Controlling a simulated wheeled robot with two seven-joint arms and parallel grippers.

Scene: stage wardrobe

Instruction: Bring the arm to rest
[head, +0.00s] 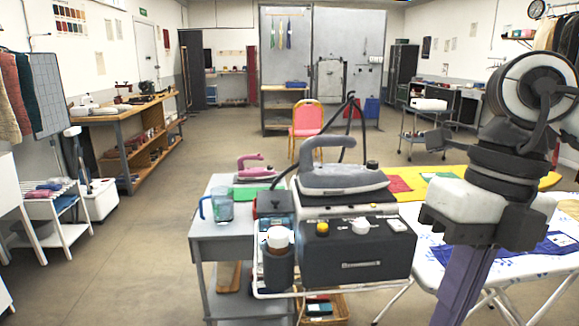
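My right arm (487,165) stands at the right of the head view, in front of the ironing board (520,290). It has a purple lower link, a white and black joint, and a large round black and white part at the top. I cannot make out the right gripper's fingers clearly, nor whether they are apart. I see nothing held in it. My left arm and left gripper are not in view.
A grey trolley (222,235) stands ahead with a steam iron (342,178) on a black boiler unit (358,255), a pink-handled iron (256,168) and a blue jug (221,206). A workbench (125,113) and white rack (60,237) stand left. Floor between is clear.

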